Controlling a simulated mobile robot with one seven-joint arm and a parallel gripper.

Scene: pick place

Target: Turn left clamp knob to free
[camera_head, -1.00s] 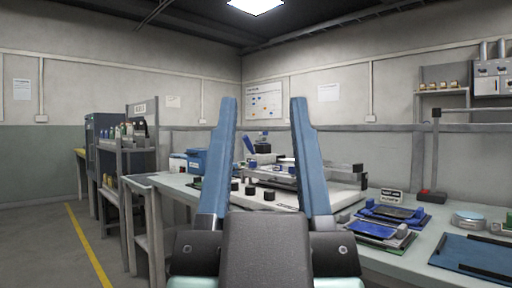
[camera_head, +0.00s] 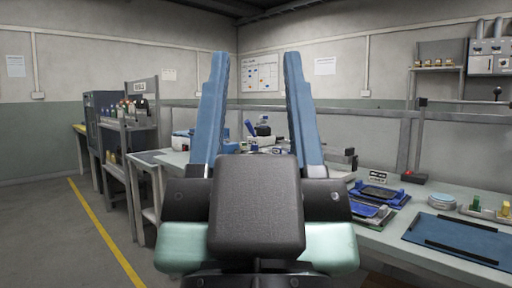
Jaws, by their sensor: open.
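My gripper (camera_head: 255,62) is in the middle of the view, close to the camera. Its two blue fingers point up and stand apart, with nothing between them but the background. A machine with a blue-handled part (camera_head: 250,128) stands on the workbench behind the gripper. Most of this machine is hidden by my gripper and wrist. The left clamp knob cannot be made out; dark knobs that showed on the bench are now behind my gripper.
The workbench (camera_head: 400,230) runs to the right, with blue trays (camera_head: 375,192), a blue mat (camera_head: 462,240) and a round tin (camera_head: 442,201). A shelf of bottles (camera_head: 138,108) stands left. Floor beside the yellow line (camera_head: 105,235) is clear.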

